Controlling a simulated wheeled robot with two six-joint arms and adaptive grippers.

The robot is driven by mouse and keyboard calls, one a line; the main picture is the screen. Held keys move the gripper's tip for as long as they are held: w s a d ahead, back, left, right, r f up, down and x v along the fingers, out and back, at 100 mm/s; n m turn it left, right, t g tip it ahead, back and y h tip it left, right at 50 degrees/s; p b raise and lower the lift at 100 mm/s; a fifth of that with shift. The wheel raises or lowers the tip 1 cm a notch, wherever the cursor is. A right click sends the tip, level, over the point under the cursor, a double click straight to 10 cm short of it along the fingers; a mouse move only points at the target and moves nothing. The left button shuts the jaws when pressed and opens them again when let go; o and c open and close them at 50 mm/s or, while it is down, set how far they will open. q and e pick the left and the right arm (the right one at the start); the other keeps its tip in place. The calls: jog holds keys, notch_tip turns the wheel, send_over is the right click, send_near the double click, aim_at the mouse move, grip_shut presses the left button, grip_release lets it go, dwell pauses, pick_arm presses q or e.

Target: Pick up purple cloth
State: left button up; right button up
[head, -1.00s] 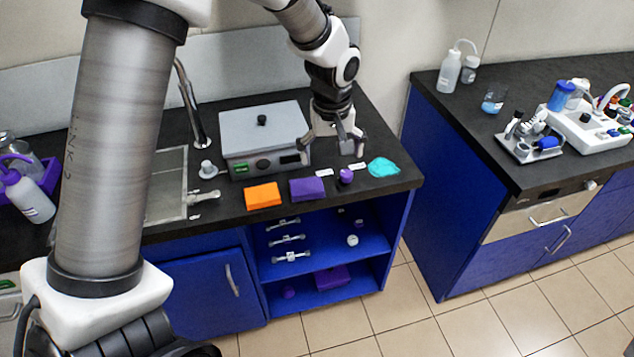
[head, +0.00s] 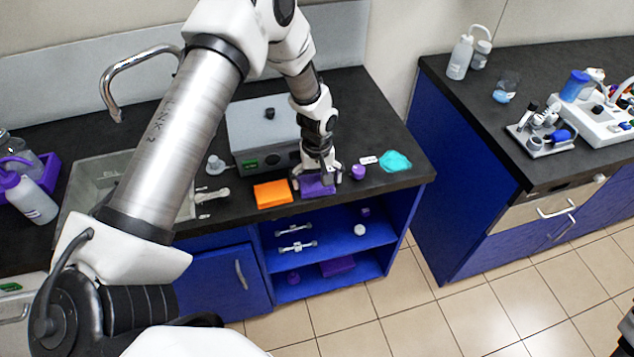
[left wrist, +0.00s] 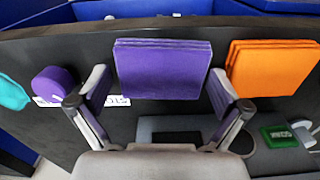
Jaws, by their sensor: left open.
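The purple cloth (head: 317,186) is a folded square lying flat on the black counter near its front edge. It shows whole in the left wrist view (left wrist: 163,70). My left gripper (head: 317,183) is above the cloth and points down at it. In the left wrist view its open fingers (left wrist: 161,90) stand on either side of the cloth, with nothing held. I cannot tell whether the fingertips touch the cloth.
A folded orange cloth (head: 272,194) lies close to the left of the purple one. A purple cylinder (head: 358,171) and a teal cloth (head: 395,161) lie to the right. A grey lidded device (head: 262,135) stands behind. The sink (head: 105,178) is further left.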

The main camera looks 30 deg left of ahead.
pick_arm(q)
jog(key=shift+d+r, duration=0.15)
jog(key=shift+d, duration=0.1)
jog(key=shift+c, duration=1.3)
jog(key=shift+s+d+r, duration=0.1)
jog(key=c, duration=0.4)
jog(key=shift+s, duration=0.1)
pick_arm(e)
jog(key=shift+s+d, duration=0.15)
jog(key=shift+d, duration=0.1)
pick_arm(q)
jog(key=shift+c, duration=0.3)
pick_arm(e)
jog(key=shift+f, duration=0.15)
